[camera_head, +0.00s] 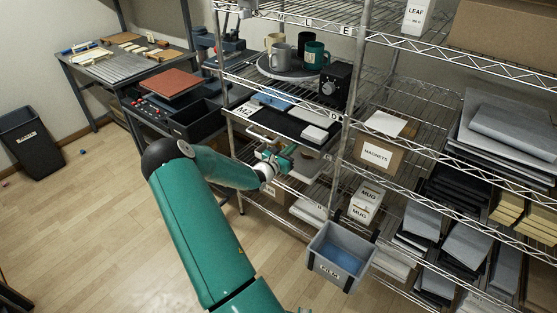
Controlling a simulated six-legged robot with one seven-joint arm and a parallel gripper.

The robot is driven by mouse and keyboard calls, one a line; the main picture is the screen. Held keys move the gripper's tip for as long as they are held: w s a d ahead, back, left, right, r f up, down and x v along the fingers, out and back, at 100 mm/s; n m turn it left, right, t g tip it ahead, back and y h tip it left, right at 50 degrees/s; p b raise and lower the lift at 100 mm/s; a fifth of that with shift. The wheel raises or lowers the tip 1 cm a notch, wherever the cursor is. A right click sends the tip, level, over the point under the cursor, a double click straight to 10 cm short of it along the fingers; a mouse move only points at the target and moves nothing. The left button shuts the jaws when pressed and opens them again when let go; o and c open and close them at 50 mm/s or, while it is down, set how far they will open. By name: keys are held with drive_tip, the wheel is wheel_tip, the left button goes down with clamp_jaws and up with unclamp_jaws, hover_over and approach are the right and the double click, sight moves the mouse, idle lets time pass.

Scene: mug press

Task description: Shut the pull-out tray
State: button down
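The black pull-out tray (294,129) is on the wire shelf unit, below the shelf with the mugs, and its front edge stands out from the unit. A pale handle (262,134) runs along its front left part. A blue item and a light grey item lie in the tray. My green arm reaches up from the bottom of the picture, and my gripper (274,160) is just below the tray's front, near the handle. The fingers are small and partly hidden, so I cannot tell whether they touch the tray or how far apart they are.
Several mugs (314,55) stand on a round plate above the tray, beside a black box (335,84). A grey bin (341,250) sticks out low at the right. A workbench (120,62) and a black waste bin (31,141) are at left. The wooden floor at left is mostly clear.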

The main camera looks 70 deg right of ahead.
sight(300, 140)
drive_tip(key=x, duration=0.6)
drive_tip(key=shift+s+d+r, duration=0.1)
drive_tip(key=shift+d+r, duration=0.1)
drive_tip(key=shift+d, duration=0.05)
drive_tip(key=shift+s+d, duration=0.1)
